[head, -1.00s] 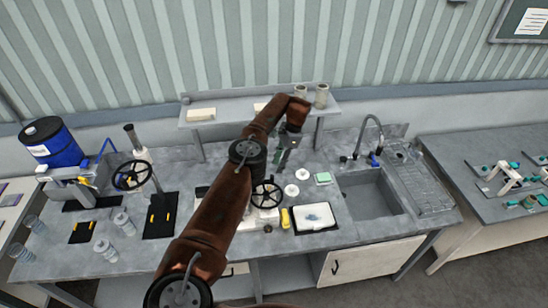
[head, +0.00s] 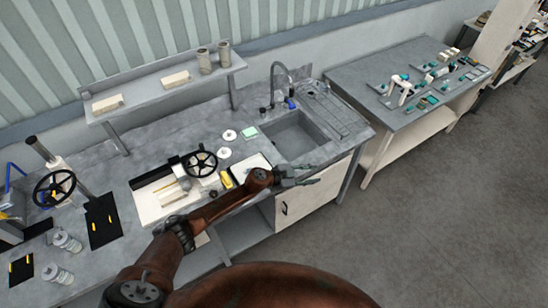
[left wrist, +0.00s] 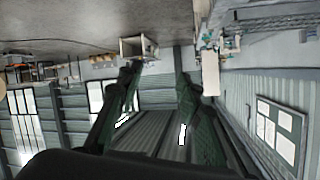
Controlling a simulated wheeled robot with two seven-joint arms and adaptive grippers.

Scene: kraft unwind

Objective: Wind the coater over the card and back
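The coater appears to be the low machine with a black handwheel (head: 200,163) and a pale bed (head: 158,207) on the grey bench. Several small pale and tan pieces lie on the bed; I cannot tell which, if any, is the card. A white sheet in a dark-edged tray (head: 246,165) lies right of the handwheel, partly hidden by my left arm. My left gripper (head: 300,178) is past the bench's front edge, right of the coater and apart from it. In the left wrist view its green fingers (left wrist: 157,78) stand apart with nothing between them. My right gripper is not in view.
A yellow object (head: 225,179) sits beside the handwheel. White discs (head: 229,135) and a green pad (head: 249,133) lie behind. The sink (head: 298,138) is at right. A second handwheel (head: 54,188) stands at left. Open floor lies in front.

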